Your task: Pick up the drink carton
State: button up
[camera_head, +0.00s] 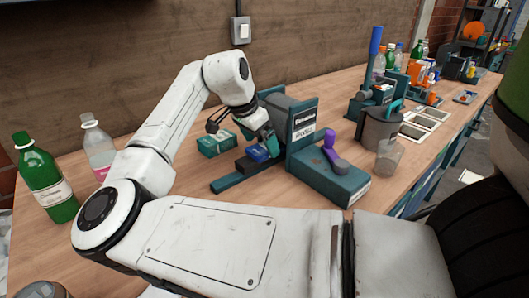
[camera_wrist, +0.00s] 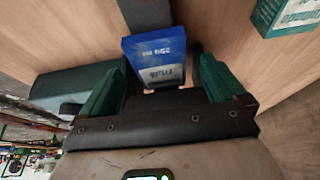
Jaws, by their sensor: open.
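The drink carton, a small blue and white box with printed lettering, shows in the wrist view (camera_wrist: 155,58). It stands between the two green fingers of my gripper (camera_wrist: 160,72), with a gap visible on at least the right side. In the head view my gripper (camera_head: 264,148) is low over the bench beside the belt machine, and a small blue part of the carton (camera_head: 256,154) shows by its fingers. My gripper is open. The carton's lower part is hidden in the wrist view by the gripper body.
A teal box (camera_head: 216,143) lies left of my gripper and also shows in the wrist view (camera_wrist: 287,15). The belt machine (camera_head: 302,122) stands close on the right, with a purple-handled item (camera_head: 335,155) on its base. Bottles (camera_head: 45,180) stand at far left.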

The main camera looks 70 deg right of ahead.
jog(key=shift+s+d+f, duration=0.2)
jog(key=shift+f, duration=0.45)
jog(key=shift+c, duration=0.4)
jog(key=c, duration=1.1)
jog(key=shift+r, duration=0.15)
jog(key=w+a, duration=0.3)
jog(key=a, duration=0.2)
jog(key=w+a, duration=0.3)
jog(key=a, duration=0.2)
jog(key=w+a+p, duration=0.1)
jog(key=w+a, duration=0.2)
jog(key=a, duration=0.2)
jog(key=shift+w+a, duration=0.15)
jog(key=shift+w, duration=0.1)
